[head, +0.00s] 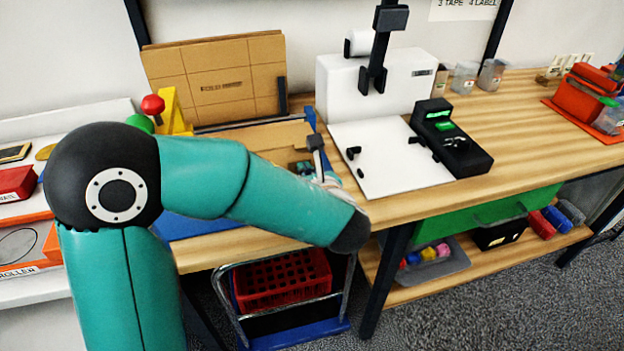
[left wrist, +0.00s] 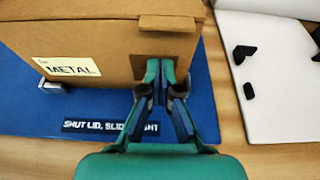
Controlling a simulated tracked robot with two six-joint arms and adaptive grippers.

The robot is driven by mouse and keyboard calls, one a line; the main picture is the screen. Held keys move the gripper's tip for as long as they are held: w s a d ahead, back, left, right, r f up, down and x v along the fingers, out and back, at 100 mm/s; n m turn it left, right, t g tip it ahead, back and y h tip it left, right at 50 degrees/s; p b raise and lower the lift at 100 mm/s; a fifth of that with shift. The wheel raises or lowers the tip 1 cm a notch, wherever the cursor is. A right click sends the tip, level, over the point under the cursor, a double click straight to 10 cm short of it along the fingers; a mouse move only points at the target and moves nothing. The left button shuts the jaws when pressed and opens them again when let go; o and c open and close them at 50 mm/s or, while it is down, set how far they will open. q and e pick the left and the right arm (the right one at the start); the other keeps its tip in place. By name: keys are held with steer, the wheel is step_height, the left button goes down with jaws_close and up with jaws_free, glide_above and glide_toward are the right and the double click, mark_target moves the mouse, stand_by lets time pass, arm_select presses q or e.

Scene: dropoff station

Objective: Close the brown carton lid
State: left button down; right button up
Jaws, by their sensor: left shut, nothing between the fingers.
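The brown carton (head: 262,138) stands on a blue mat (left wrist: 25,112), largely hidden behind my left arm in the head view. In the left wrist view, its front wall (left wrist: 95,45) carries a METAL label and a darker patch. The brown lid (left wrist: 80,8) looks flat across the top, with a tab (left wrist: 170,22) at the front edge; I cannot tell whether it is fully down. My left gripper (left wrist: 160,70) is shut and empty, fingertips in front of the dark patch, below the tab. I cannot tell whether they touch the wall. My right gripper is not in view.
A white machine (head: 335,82) with a white plate (head: 385,165) stands right of the carton. Flat brown cardboard (head: 215,80) leans at the back. A red-knobbed yellow device (head: 170,110) is at the left. The wooden table (head: 520,120) has free room farther right.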

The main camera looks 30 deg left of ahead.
mark_target(303, 153)
arm_select(q)
steer(key=shift+s+d+r+p, duration=0.1)
steer(key=shift+r+p, duration=0.2)
steer(key=shift+r, duration=1.55)
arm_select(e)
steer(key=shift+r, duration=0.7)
arm_select(q)
steer(key=r+g+h+p, duration=0.1)
steer(key=r+p, duration=0.1)
steer(key=p, duration=0.4)
steer(key=r+g+h+p, duration=0.1)
steer(key=r+h+p, duration=0.1)
steer(key=p, duration=0.4)
steer(key=shift+a+r+g, duration=0.2)
steer(key=shift+r+g, duration=0.2)
steer(key=shift+r, duration=0.05)
steer(key=shift+w+a+r+p, duration=0.35)
steer(key=shift+r+p, duration=0.1)
steer(key=shift+r, duration=0.15)
steer(key=shift+w+a+r+p, duration=0.25)
steer(key=shift+w+r+p, duration=0.15)
steer(key=shift+r, duration=0.15)
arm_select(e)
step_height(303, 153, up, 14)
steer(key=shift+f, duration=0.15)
arm_select(q)
steer(key=shift+r, duration=0.1)
